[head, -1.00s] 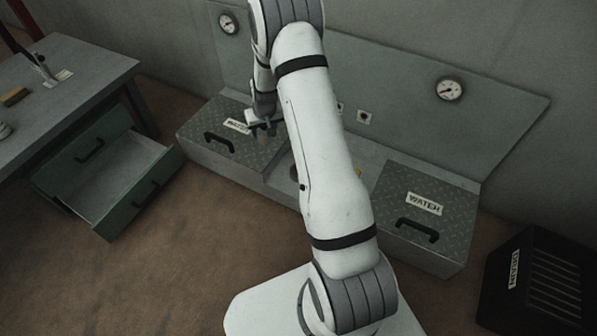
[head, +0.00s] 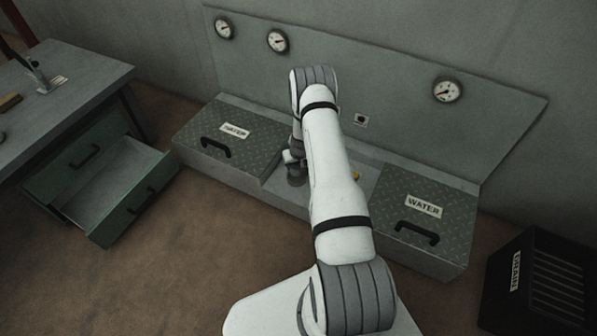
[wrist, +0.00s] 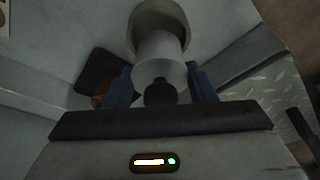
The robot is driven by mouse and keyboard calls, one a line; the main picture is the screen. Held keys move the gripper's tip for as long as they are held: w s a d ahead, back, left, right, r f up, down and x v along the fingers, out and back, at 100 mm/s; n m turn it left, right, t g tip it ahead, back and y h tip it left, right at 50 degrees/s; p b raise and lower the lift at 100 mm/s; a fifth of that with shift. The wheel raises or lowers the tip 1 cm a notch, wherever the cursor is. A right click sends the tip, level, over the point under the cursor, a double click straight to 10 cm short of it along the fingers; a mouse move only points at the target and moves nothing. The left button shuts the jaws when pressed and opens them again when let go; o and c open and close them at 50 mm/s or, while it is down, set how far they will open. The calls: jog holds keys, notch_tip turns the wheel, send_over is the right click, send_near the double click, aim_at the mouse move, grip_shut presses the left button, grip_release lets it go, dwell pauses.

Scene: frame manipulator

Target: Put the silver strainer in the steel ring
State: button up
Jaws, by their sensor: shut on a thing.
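My gripper (wrist: 162,76) shows in the wrist view with its blue fingers on either side of a dark knob (wrist: 160,92). The knob joins a pale cylindrical piece, which I take to be the silver strainer (wrist: 160,62). Beyond it, at the top of the view, is a wider round rim (wrist: 160,15), perhaps the steel ring. The strainer's far end overlaps this rim; I cannot tell whether it is inside or only in front. In the head view my arm hides most of the gripper, the strainer and the ring, low in the recess between the two covers.
Checker-plate water covers stand left (head: 235,140) and right (head: 425,210) of the recess. A gauge panel (head: 370,90) rises behind. A small yellow thing (head: 355,175) is right of my arm. An open drawer (head: 105,180) is at left, a black drain box (head: 535,280) at right.

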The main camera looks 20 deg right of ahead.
aim_at(297, 169)
jog(key=shift+f+b, duration=0.55)
jog(key=shift+f, duration=1.25)
jog(key=shift+f, duration=0.1)
jog(key=shift+f, duration=0.15)
jog(key=o, duration=1)
jog(key=shift+r, duration=0.2)
